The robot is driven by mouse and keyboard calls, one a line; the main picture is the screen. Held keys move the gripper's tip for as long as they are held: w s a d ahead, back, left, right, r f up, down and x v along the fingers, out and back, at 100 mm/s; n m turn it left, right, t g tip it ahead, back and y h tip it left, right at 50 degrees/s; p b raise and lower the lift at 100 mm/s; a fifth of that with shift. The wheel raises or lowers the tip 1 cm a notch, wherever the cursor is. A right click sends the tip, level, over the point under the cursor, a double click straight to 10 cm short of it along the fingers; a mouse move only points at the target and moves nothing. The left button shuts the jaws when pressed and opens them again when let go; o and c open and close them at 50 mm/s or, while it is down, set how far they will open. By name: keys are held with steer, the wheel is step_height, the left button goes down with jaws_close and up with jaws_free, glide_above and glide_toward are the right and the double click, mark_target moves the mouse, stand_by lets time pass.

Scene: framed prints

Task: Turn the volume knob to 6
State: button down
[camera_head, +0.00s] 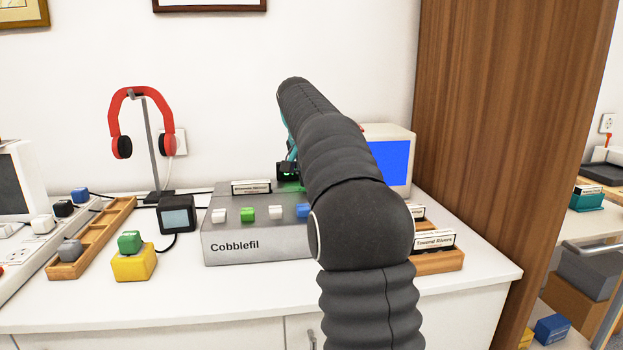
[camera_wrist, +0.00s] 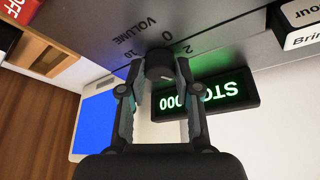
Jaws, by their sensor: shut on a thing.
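The dark round volume knob (camera_wrist: 158,64) sits on the grey panel (camera_wrist: 100,30) in the wrist view, which shows the panel upside down. "VOLUME" and the marks 0, 2 and 10 are readable around it. The other marks are hidden, and I cannot tell which mark the knob points to. My gripper (camera_wrist: 155,76) is shut on the knob, with one finger on each side. In the head view the grey Cobblefil box (camera_head: 225,247) stands on the counter, and my arm hides the knob and most of my gripper.
A black display with green text (camera_wrist: 245,90) is close beside my right finger in the wrist view. A blue-screened monitor (camera_head: 390,165) stands behind my arm. A yellow block with a green button (camera_head: 134,265) and a small dark screen box (camera_head: 177,215) stand left of the Cobblefil box.

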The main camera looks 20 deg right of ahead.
steer(key=m, duration=0.2)
steer(key=m+g, duration=0.2)
steer(key=m, duration=0.1)
steer(key=shift+w+a+m+h, duration=0.1)
steer(key=shift+w+m+h, duration=0.2)
steer(key=shift+h, duration=0.1)
steer(key=shift+m+g, duration=0.9)
steer(key=shift+m, duration=1.3)
steer(key=c, duration=0.8)
jaws_free()
